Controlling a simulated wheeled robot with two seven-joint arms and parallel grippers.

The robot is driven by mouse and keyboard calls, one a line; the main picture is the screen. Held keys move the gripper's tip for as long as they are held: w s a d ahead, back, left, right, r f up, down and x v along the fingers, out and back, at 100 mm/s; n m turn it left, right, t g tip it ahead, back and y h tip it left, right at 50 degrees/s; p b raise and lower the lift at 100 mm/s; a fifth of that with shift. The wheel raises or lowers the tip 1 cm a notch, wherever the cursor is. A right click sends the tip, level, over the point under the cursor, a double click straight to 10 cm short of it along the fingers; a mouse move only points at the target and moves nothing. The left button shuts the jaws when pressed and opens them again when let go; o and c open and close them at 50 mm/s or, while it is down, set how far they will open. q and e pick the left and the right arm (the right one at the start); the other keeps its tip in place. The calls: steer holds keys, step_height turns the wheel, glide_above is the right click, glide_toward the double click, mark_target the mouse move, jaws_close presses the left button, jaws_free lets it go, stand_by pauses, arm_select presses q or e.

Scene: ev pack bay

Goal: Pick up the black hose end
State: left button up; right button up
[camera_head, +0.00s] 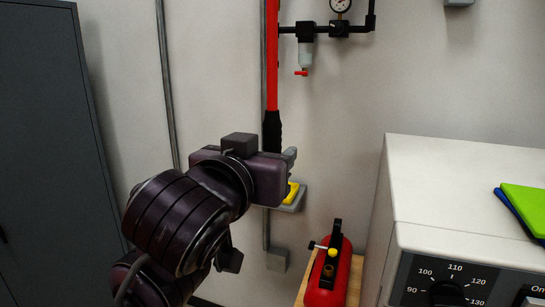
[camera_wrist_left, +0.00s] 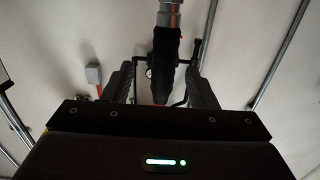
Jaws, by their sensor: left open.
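The black hose end (camera_head: 271,131) hangs at the bottom of a red hose (camera_head: 271,60) in front of the wall. My left gripper (camera_head: 290,158) is at its lower part in the head view and hides what lies below. In the left wrist view, a dark upright piece that looks like the hose end (camera_wrist_left: 165,60) stands between the two spread fingers of the left gripper (camera_wrist_left: 162,88). The gripper is open. I cannot tell whether either finger touches the hose end. My right gripper does not show.
A grey bracket (camera_head: 298,203) with a yellow item (camera_head: 292,192) is just below the gripper. A red cylinder (camera_head: 328,278) stands on a wooden surface (camera_head: 354,284). A white machine (camera_head: 450,185) fills the right. Black piping (camera_head: 355,29) with a gauge (camera_head: 340,5) is above.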

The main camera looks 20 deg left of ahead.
mark_target(269, 142)
arm_select(q)
steer(key=shift+s+r, duration=0.5)
steer(key=shift+r, duration=0.4)
steer(key=shift+r+t+p, duration=0.3)
steer(key=shift+p, duration=0.2)
steer(key=shift+w+r+p, duration=0.1)
steer(key=shift+w+p, duration=0.4)
steer(key=shift+p, duration=0.1)
steer(key=shift+w+p, duration=0.55)
steer(key=shift+p, duration=0.05)
steer(key=shift+w+a+f, duration=0.1)
steer(key=shift+w+f, duration=0.35)
steer(key=shift+w, duration=0.05)
steer(key=w, duration=0.1)
steer(key=w+f+p, duration=0.1)
steer(key=w, duration=0.1)
steer(key=shift+w+a+p, duration=0.1)
steer(key=shift+w+p, duration=0.2)
steer(key=shift+w, duration=0.5)
steer(key=shift+s, duration=0.1)
steer(key=shift+c, duration=1.1)
jaws_close()
